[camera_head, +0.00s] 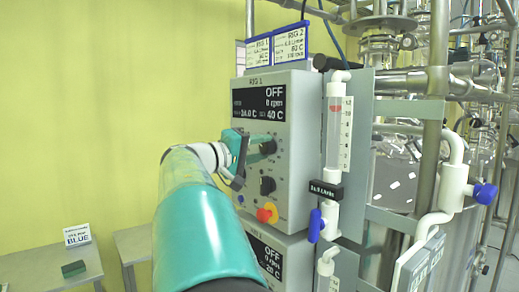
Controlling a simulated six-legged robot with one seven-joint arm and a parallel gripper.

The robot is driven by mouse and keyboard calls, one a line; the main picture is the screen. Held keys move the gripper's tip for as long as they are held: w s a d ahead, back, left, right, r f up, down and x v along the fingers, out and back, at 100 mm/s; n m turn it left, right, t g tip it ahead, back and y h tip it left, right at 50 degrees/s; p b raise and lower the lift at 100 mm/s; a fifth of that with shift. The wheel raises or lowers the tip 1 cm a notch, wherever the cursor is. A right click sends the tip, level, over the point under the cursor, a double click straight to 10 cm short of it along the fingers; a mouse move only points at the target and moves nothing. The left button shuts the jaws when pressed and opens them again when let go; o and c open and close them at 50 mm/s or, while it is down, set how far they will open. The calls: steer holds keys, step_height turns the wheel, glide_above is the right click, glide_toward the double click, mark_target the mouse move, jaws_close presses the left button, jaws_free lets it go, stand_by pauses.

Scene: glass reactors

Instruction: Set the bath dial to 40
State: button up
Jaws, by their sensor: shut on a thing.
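The grey RIG 1 control box (299,95) stands in the middle of the view. Its black display (258,104) reads OFF, 0 rpm and, at the lower right, 40 C; the lower left figure is small and blurred. The upper black dial (268,147) is on the box's front. My gripper (256,152) is at this dial and shut on it, coming from the left. The gripper and arm hide part of the dial and its scale. A second black dial (267,185) sits below, clear of the gripper. The labels beside the dials are too small to read.
A red and yellow knob (267,213) sits low on the box, above a second control box (285,258). A flow tube (338,125) with a blue valve (316,226) stands close on the right, before steel piping. Open space lies left, above low tables (45,265).

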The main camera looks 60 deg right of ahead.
steer(key=shift+w, duration=0.1)
steer(key=o, duration=1)
steer(key=shift+a, duration=0.15)
steer(key=v, duration=1.3)
steer(key=shift+a, duration=0.25)
steer(key=shift+w, duration=0.15)
steer(key=s+a+f+n+t+y, duration=0.1)
steer(key=a+f+n+t+y, duration=0.3)
steer(key=a+f, duration=1.2)
steer(key=s+a+f+n+t+y, duration=0.1)
steer(key=a+f+n+t+y, duration=0.4)
steer(key=a+f, duration=1.2)
steer(key=a+t+y, duration=0.4)
steer(key=y, duration=0.3)
steer(key=shift+s+t+y, duration=0.25)
steer(key=shift+t+y, duration=0.15)
